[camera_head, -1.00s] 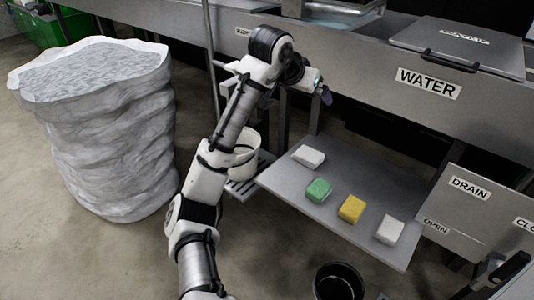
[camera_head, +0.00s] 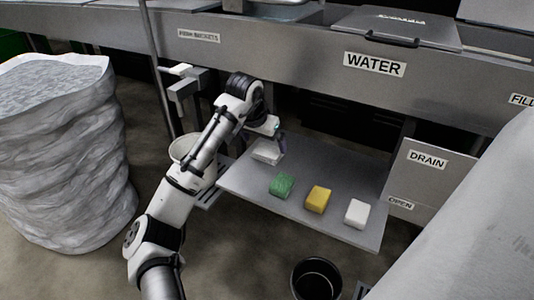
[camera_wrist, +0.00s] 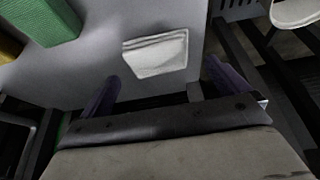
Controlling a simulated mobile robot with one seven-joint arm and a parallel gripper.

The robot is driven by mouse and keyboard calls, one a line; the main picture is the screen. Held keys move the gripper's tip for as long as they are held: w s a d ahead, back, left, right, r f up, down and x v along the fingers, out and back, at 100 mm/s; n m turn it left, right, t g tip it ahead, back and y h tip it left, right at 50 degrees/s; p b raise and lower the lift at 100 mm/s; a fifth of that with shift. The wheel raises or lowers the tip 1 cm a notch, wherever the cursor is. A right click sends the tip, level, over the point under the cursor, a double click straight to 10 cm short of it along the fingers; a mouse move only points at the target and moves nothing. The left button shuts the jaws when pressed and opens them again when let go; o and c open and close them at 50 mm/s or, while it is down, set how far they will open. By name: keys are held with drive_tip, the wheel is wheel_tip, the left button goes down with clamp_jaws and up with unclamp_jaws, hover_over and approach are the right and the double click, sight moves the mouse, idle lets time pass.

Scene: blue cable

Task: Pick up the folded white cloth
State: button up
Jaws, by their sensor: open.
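The folded white cloth (camera_head: 267,152) lies flat at the left far end of the grey shelf (camera_head: 240,182), partly covered by my gripper in the head view. In the wrist view the cloth (camera_wrist: 155,54) shows its layered folded edge and lies ahead of my fingers, between their lines. My gripper (camera_wrist: 166,88) is open and empty, its two purple fingers spread wider than the cloth and apart from it. In the head view my gripper (camera_head: 274,133) is over the cloth's far right side.
A green block (camera_head: 282,185), a yellow block (camera_head: 319,199) and a white block (camera_head: 357,213) sit in a row right of the cloth. A white bucket (camera_head: 185,150) stands left of the shelf, a black bucket (camera_head: 316,280) in front. The steel counter (camera_head: 300,65) overhangs behind.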

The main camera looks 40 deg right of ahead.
sight(267, 149)
drive_tip(key=shift+x, duration=2)
drive_tip(key=shift+d, duration=0.1)
drive_tip(key=c, duration=0.9)
drive_tip(key=shift+r, duration=0.1)
wheel_tip(267, 149, up, 20)
drive_tip(key=p, duration=0.2)
